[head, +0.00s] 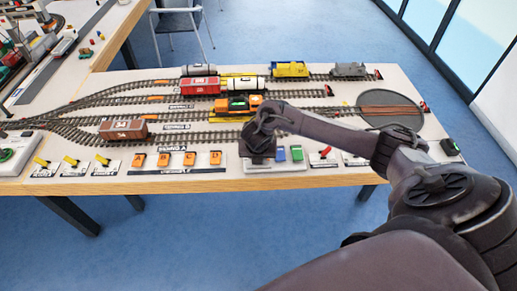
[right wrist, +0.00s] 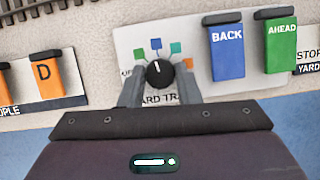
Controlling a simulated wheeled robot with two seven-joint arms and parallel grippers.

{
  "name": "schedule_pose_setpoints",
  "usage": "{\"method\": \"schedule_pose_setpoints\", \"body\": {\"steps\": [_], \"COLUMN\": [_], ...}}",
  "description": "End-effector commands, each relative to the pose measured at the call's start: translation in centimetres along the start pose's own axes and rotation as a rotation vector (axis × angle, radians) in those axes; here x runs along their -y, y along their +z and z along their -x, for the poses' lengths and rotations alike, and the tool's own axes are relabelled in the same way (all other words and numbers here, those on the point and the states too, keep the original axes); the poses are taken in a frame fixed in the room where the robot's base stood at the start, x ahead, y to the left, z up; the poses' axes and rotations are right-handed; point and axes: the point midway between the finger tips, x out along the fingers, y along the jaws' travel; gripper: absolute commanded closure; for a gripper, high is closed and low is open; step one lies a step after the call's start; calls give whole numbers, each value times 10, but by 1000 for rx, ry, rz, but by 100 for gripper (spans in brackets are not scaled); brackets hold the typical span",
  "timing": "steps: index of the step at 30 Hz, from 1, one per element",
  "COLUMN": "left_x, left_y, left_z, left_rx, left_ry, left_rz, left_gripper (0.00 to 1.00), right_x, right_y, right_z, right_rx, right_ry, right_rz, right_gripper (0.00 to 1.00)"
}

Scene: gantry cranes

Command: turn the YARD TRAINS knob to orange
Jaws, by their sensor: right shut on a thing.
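The YARD TRAINS knob (right wrist: 158,73) is black with a white pointer line, on a white panel (right wrist: 124,45). Around its top sit teal, blue, green and orange marks; the orange mark (right wrist: 188,62) is at the right end of the arc. The pointer line points almost straight up, near the blue mark (right wrist: 156,43). My right gripper (right wrist: 160,84) is shut on the knob, one finger on each side. In the head view my right gripper (head: 257,152) hides the knob. The label below the knob is partly covered by the fingers. My left gripper is not in view.
The blue BACK lever (right wrist: 227,50) and green AHEAD lever (right wrist: 280,45) stand close to the right of the knob. Orange levers (head: 188,158) are to the left. Model tracks with wagons and an orange locomotive (head: 238,104) lie behind. A turntable (head: 390,111) is at the right.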

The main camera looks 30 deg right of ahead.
Motion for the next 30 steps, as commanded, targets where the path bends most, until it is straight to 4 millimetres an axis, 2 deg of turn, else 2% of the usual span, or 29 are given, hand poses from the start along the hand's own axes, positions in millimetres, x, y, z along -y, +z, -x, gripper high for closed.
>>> {"method": "schedule_pose_setpoints", "body": {"steps": [1,15,30], "left_x": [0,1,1], "left_y": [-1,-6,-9], "left_z": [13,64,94], "left_rx": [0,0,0], "left_ry": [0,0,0], "left_rz": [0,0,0], "left_gripper": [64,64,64], "right_x": [-2,-4,-6], "right_y": [2,2,3], "right_z": [6,5,1], "right_rx": [-2,-3,-3], "right_ry": [-16,-188,-371], "right_rz": [-42,-453,-893], "right_gripper": [93,93,93]}}
